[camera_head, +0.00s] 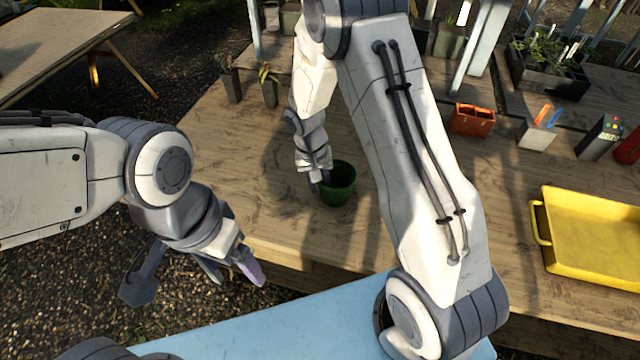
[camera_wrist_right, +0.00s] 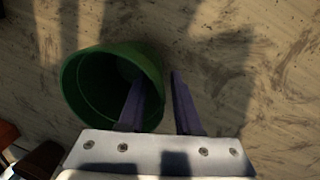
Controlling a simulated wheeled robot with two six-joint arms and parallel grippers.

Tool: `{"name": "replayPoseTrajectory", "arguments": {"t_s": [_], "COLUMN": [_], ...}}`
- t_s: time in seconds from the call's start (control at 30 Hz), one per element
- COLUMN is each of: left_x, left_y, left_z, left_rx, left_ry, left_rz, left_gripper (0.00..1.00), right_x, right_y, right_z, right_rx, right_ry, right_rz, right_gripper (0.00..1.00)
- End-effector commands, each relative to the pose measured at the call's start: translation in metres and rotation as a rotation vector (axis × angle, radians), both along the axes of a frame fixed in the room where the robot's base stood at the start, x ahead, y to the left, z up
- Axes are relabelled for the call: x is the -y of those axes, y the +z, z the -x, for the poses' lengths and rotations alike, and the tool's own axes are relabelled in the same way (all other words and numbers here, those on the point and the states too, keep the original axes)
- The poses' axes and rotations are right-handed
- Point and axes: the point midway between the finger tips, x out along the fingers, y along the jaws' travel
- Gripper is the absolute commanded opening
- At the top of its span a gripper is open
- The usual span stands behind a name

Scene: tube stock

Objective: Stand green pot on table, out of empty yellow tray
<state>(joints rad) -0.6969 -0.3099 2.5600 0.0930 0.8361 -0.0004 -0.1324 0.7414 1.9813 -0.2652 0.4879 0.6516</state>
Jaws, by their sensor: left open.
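The green pot (camera_head: 342,188) stands upright on the wooden table, well to the left of the yellow tray (camera_head: 541,252). The tray is empty. My right gripper (camera_head: 319,184) points down at the pot's left side. In the right wrist view, the green pot (camera_wrist_right: 88,92) lies under the fingers of my right gripper (camera_wrist_right: 160,98). One finger is over the pot's opening and the other is outside its wall, with a gap showing beside the wall. My left gripper (camera_head: 232,270) is open and empty off the table's front edge.
An orange pot (camera_head: 472,120), a white holder (camera_head: 537,134) and a dark box (camera_head: 599,138) stand behind the tray. Small plant pots (camera_head: 269,92) stand at the back left. The table (camera_head: 235,165) is bare around the green pot.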

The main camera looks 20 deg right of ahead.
Motion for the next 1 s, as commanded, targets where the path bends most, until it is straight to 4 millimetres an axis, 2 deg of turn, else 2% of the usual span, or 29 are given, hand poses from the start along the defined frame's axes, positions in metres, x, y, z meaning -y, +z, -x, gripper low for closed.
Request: {"name": "replayPoseTrajectory", "arguments": {"t_s": [0.27,0.7,0.9,1.0], "left_x": [0.0,0.0,0.0,0.0], "left_y": [0.001,-0.007,-0.008,-0.008], "left_z": [0.0,0.0,0.0,0.0], "left_rx": [0.0,0.0,0.0,0.0], "left_ry": [0.0,0.0,0.0,0.0], "left_rz": [0.0,0.0,0.0,0.0], "left_gripper": [0.8,0.8,0.8,0.8], "right_x": [-0.001,-0.013,-0.016,-0.029], "right_y": [0.011,0.098,0.12,0.132], "right_z": [-0.001,-0.004,-0.004,0.008], "right_rx": [0.004,0.006,0.002,0.005], "right_ry": [0.001,0.001,0.004,0.055], "right_rz": [0.0,-0.002,-0.001,-0.013], "right_gripper": [0.33,0.33,0.33,0.33]}}
